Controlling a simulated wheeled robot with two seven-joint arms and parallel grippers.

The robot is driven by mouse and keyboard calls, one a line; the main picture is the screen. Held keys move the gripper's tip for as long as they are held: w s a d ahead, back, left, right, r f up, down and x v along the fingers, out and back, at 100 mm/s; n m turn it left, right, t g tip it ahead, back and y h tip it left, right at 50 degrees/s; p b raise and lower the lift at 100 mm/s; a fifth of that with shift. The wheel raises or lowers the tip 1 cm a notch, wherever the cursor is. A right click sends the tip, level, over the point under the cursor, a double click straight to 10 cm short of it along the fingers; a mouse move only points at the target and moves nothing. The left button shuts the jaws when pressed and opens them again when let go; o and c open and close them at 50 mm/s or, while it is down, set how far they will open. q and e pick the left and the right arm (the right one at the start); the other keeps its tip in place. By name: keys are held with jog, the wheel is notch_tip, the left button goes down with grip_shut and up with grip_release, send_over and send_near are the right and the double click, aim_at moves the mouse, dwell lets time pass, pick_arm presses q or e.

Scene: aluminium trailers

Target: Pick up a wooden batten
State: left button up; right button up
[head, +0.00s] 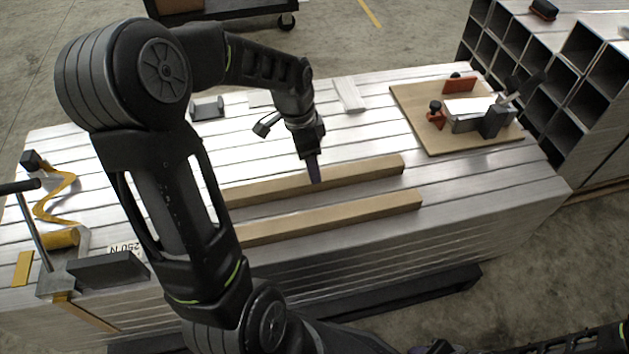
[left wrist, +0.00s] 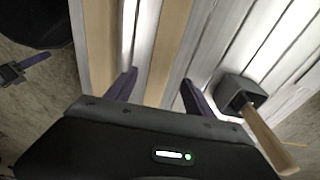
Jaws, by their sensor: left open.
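Two pale wooden battens lie side by side on the stack of aluminium profiles (head: 480,200). In the head view these are the far batten (head: 365,174) and the near batten (head: 340,214); my left arm hides their left parts. My left gripper (head: 315,178) is over the far batten, pointing down. In the left wrist view, my open left gripper (left wrist: 160,77) has one finger on each side of the far batten (left wrist: 167,45), with gaps on both sides. The near batten (left wrist: 101,45) runs left of the fingers. I cannot tell the exact height above the wood.
A wooden board (head: 420,125) with clamp-like parts lies at the far right. A dark block (head: 207,108) lies at the back. A yellow coiled item (head: 55,195) and a black box (head: 108,268) are at the left. Square tubes (head: 560,75) stand at right.

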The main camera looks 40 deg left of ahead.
pick_arm(q)
jog(key=shift+w+f, duration=0.1)
jog(key=shift+f, duration=0.6)
jog(key=f, duration=0.1)
jog(key=f+b, duration=0.1)
jog(key=f, duration=0.1)
jog(key=f+b, duration=0.1)
jog(key=f, duration=0.1)
jog(key=shift+w+d+f, duration=0.1)
jog(key=shift+w+d, duration=0.2)
grip_shut()
dwell(0.5)
